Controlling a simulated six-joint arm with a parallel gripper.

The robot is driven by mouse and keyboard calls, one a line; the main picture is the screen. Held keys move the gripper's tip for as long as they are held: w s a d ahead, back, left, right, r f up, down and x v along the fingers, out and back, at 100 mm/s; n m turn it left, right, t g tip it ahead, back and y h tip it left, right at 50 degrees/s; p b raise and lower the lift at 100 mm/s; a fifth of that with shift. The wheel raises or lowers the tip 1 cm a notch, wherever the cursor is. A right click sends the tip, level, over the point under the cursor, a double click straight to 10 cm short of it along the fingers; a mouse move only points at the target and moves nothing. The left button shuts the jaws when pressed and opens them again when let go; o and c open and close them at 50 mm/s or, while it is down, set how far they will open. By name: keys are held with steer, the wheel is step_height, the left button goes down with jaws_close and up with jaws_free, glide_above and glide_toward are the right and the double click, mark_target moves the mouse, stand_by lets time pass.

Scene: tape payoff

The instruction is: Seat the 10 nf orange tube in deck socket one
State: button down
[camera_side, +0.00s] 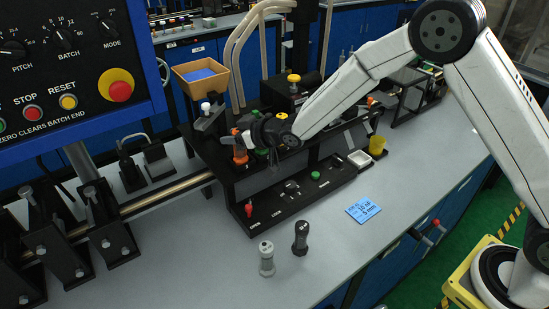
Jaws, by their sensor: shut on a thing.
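The orange tube (240,152) stands about upright at the left end of the black deck (232,180). My gripper (247,138) is at the tube's upper part and is shut on it. The gripper's dark body comes in from the right and hides part of the deck behind it. I cannot tell from this view whether the tube's lower end is in a socket or just above one. The socket numbers are too small to read. A blue card (363,209) with "10 nF 5 mm" lies on the bench right of the deck.
A grey tube-like part (266,258) and a black one (300,238) stand on the front bench. A yellow cup (377,146) and a white tray (360,158) are at the deck's right. A control panel (75,60) fills the upper left.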

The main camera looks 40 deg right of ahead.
steer(key=shift+f, duration=0.2)
steer(key=c, duration=0.5)
jaws_free()
steer(key=shift+c, duration=0.2)
steer(key=shift+s+d, duration=0.1)
steer(key=shift+s, duration=0.05)
steer(key=v, duration=1)
steer(key=shift+s, duration=0.3)
steer(key=shift+d, duration=0.15)
stand_by(0.4)
steer(key=s+d+f+m+g+h, duration=0.2)
steer(key=s+d, duration=0.4)
steer(key=s, duration=0.5)
steer(key=s+d+f+m+g+h, duration=0.2)
steer(key=s+d+g, duration=0.4)
steer(key=s, duration=0.5)
steer(key=shift+s+d+f+m+g+h, duration=0.35)
steer(key=shift+m+g+h, duration=0.3)
steer(key=shift+h, duration=0.25)
